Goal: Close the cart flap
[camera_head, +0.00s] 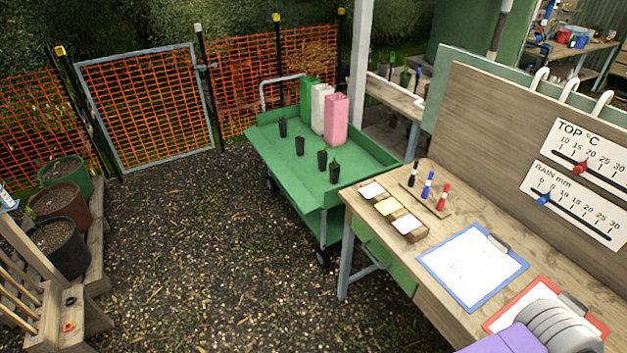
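The green cart (360,163) stands in the middle of the head view, beyond the workbench. It has a shallow tray on top and a grey push handle (280,79) at its far left end. Several small dark pots with seedlings stand in a row on the tray, and green, white and pink tall sleeves (335,119) stand at its back. The near end of the cart is partly hidden by the bench, and I cannot clearly tell the flap or its position. Neither of my grippers is in view; a purple and grey part of my arm shows at the bottom right.
The wooden workbench (456,232) fills the right, with a blue clipboard (471,265), a red clipboard (520,302), a marker stand and label blocks. Plant pots (62,247) on a wooden stand are at the left. The gravel between is clear; an orange mesh gate (145,108) stands behind.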

